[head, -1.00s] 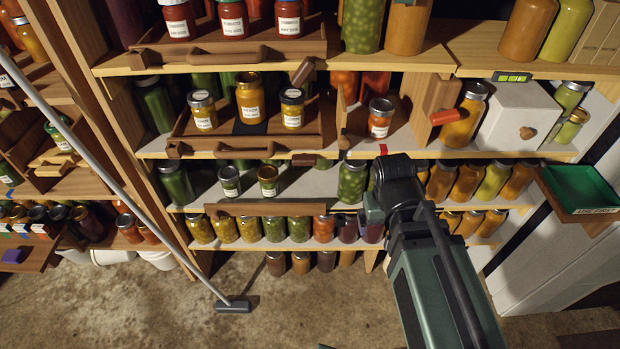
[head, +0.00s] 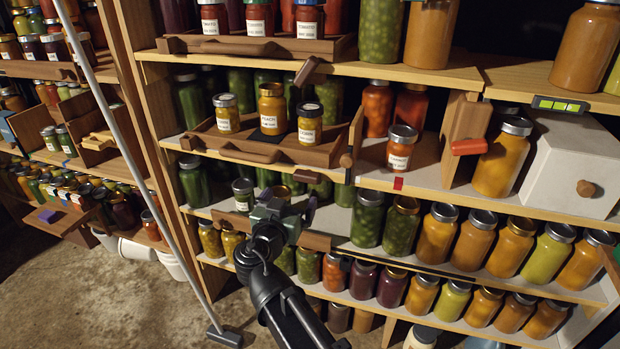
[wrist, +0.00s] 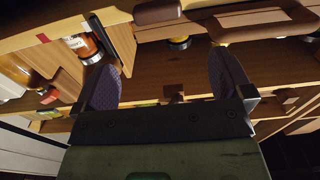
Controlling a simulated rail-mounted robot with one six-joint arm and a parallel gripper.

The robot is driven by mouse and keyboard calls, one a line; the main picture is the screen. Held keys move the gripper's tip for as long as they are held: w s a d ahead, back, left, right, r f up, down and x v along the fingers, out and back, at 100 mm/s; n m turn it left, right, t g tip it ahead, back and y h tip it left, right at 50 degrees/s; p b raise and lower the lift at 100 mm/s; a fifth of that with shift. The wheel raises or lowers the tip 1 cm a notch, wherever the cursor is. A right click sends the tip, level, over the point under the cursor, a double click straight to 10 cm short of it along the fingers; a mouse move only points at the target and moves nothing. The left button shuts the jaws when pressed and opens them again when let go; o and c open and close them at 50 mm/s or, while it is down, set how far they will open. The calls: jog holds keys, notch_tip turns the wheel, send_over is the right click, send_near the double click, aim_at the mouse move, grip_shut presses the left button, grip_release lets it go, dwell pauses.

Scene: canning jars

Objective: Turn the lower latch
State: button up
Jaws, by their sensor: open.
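The lower latch (head: 306,177) is a small brown wooden block, lying roughly level on the front edge of the middle shelf, below the tray with the peach jar. In the wrist view a rounded brown block at the top, which looks like this latch (wrist: 157,12), lies beyond the fingers. My gripper (head: 284,205) is below and slightly left of the latch in the head view, apart from it. In the wrist view my gripper (wrist: 163,80) has its two fingers wide apart with nothing between them. An upper latch (head: 306,71) sits tilted on the shelf edge above.
The wooden tray (head: 317,155) with several jars stands just above the latch. A carrot jar (head: 400,148) and a red mark (head: 398,183) are to the right. Rows of jars (head: 368,219) fill the lower shelves. A long grey pole (head: 136,170) leans at left.

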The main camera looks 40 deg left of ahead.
aim_at(305, 176)
jog(key=x, duration=1)
jog(key=shift+w, duration=0.35)
jog(key=c, duration=0.9)
